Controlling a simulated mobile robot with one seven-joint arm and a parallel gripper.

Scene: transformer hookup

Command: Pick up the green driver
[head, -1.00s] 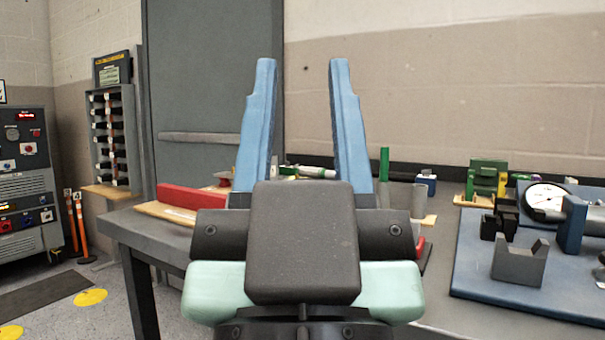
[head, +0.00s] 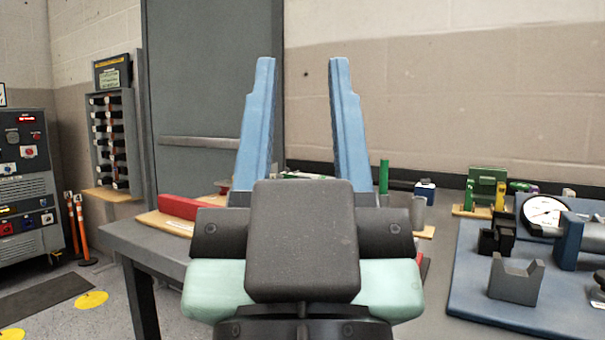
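My gripper (head: 303,65) is in the middle of the head view, pointing up and away. Its two blue fingers stand wide apart with nothing between them. A slim upright green piece (head: 384,177) shows on the bench just right of the right finger. It may be the green driver's handle, but its lower part is hidden behind my gripper. A low green and white item (head: 305,175) lies farther back, seen between the fingers and partly hidden. I cannot tell for sure which of these is the driver.
The grey bench (head: 145,240) spans the view, with a red bar (head: 180,206) at left. At right a blue board (head: 470,292) carries a grey V-shaped block (head: 515,281) and a dial gauge (head: 543,213). A green block (head: 487,185) stands behind. The wall is close behind the bench.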

